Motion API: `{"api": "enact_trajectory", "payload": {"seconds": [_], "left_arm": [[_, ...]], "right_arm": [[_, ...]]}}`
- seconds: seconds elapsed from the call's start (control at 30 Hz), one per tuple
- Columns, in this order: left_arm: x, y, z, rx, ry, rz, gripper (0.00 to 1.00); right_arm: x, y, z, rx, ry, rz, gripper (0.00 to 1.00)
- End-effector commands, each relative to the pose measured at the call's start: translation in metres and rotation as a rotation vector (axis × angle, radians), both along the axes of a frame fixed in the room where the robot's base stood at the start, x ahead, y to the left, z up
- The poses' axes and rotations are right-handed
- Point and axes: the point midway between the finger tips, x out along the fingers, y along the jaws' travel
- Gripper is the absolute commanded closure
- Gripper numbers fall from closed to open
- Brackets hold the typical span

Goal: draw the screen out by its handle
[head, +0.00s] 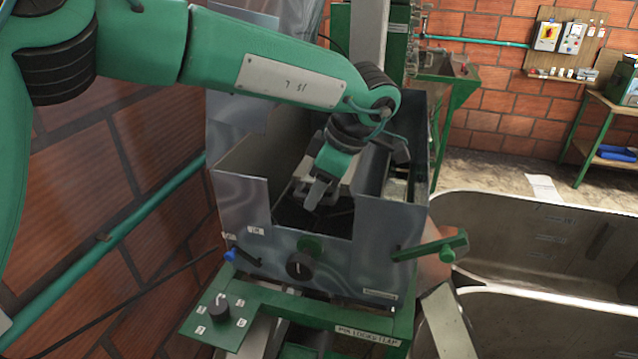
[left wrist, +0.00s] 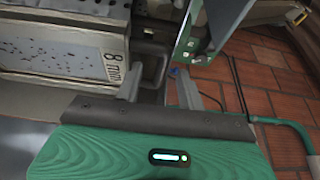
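My left gripper (head: 314,193) reaches down into the open top of a grey metal housing (head: 245,190). In the left wrist view its two fingers (left wrist: 160,78) stand apart, with a visible gap. The screen (left wrist: 60,55) is a light panel with dark specks and an "8 mm" label, left of the fingers. A dark grey loop, which looks like its handle (left wrist: 153,58), lies at and just beyond the fingertips. I cannot tell whether the fingers touch it. In the head view my gripper and wrist hide most of the screen and handle. My right gripper is not in view.
The housing's front has a black knob (head: 299,265) and a green lever (head: 435,247) at its right. A green ledge (head: 290,312) with another knob sits below. Brick wall and a green pipe run close on the left. Large metal tanks (head: 540,240) stand at right.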

Motion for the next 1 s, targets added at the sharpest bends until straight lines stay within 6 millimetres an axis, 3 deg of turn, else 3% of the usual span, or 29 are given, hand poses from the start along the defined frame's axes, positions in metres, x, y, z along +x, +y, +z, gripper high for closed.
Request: {"api": "enact_trajectory", "payload": {"seconds": [0.17,0.37,0.4,1.0], "left_arm": [[0.0,0.0,0.0,0.0,0.0,0.0,0.61],[0.0,0.0,0.0,0.0,0.0,-0.001,0.98],[0.0,0.0,0.0,0.0,0.0,-0.001,1.0],[-0.02,0.006,-0.001,-0.001,0.002,-0.001,1.0]], "right_arm": [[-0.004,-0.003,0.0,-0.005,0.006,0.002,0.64],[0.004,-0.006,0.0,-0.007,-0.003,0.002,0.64],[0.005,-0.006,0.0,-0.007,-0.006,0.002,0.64],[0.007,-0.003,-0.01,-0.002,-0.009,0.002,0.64]]}}
